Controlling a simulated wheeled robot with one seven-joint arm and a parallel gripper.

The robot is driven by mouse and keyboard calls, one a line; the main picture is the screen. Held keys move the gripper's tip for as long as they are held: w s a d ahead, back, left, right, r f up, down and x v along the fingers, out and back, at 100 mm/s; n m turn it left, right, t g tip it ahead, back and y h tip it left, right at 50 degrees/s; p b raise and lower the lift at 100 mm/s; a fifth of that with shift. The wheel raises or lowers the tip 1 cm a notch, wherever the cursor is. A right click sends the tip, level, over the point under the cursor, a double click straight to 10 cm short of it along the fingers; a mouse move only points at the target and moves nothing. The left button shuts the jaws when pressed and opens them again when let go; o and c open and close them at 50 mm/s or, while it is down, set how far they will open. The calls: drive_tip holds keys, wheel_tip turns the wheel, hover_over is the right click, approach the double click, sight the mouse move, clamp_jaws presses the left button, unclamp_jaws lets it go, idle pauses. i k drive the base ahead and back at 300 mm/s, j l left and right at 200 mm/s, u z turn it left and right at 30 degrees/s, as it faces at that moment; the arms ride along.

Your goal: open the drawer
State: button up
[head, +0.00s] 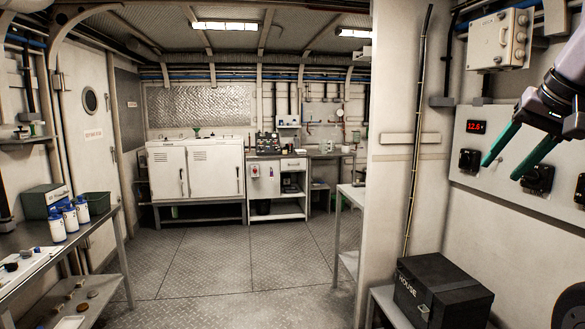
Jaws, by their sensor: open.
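My gripper (501,171) shows at the upper right with two long teal fingers. The fingers are spread apart with nothing between them, pointing down and left. It appears in front of the right wall panel, far from the back cabinets.
A black box (440,293) sits on a low bench at the lower right. A partition (387,200) stands between my gripper's side and the room. A left bench (92,228) holds several white bottles with blue caps. The middle floor (220,262) is clear.

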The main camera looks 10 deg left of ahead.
sight(287, 163)
drive_tip(key=i+j+u, duration=0.25)
drive_tip(key=i, duration=0.2)
drive_tip(key=i+u, duration=0.2)
drive_tip(key=i, duration=0.2)
drive_tip(key=i+u, duration=0.15)
drive_tip(key=i, duration=4.1)
drive_tip(key=i+j, duration=0.1)
drive_tip(key=i, duration=2)
drive_tip(key=i+z, duration=0.25)
drive_tip(key=i, duration=0.25)
drive_tip(key=i+j+z, duration=0.2)
drive_tip(key=i, duration=0.25)
